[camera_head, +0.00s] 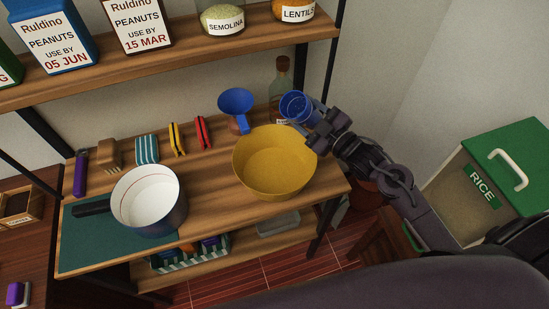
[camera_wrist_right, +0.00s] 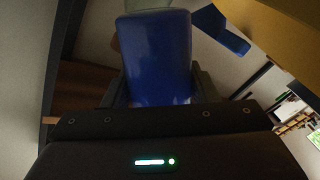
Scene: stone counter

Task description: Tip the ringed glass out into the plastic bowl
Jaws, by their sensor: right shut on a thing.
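My right gripper (camera_head: 314,120) is shut on a blue glass (camera_head: 296,106), whose round mouth shows in the head view. The glass is just beyond the back right rim of the yellow plastic bowl (camera_head: 275,172), in front of a bottle. I cannot tell its exact tilt or what is in it. In the right wrist view the blue glass (camera_wrist_right: 158,58) fills the space between the fingers; no ring shows clearly on it. The bowl stands on the wooden counter at its right, and its visible inside looks empty. My left gripper is not in view.
A glass bottle (camera_head: 282,80) is close behind the held glass. A white-lined pot (camera_head: 148,198) sits on a green mat (camera_head: 85,250) at left. A shelf (camera_head: 180,62) with tins and jars runs above.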

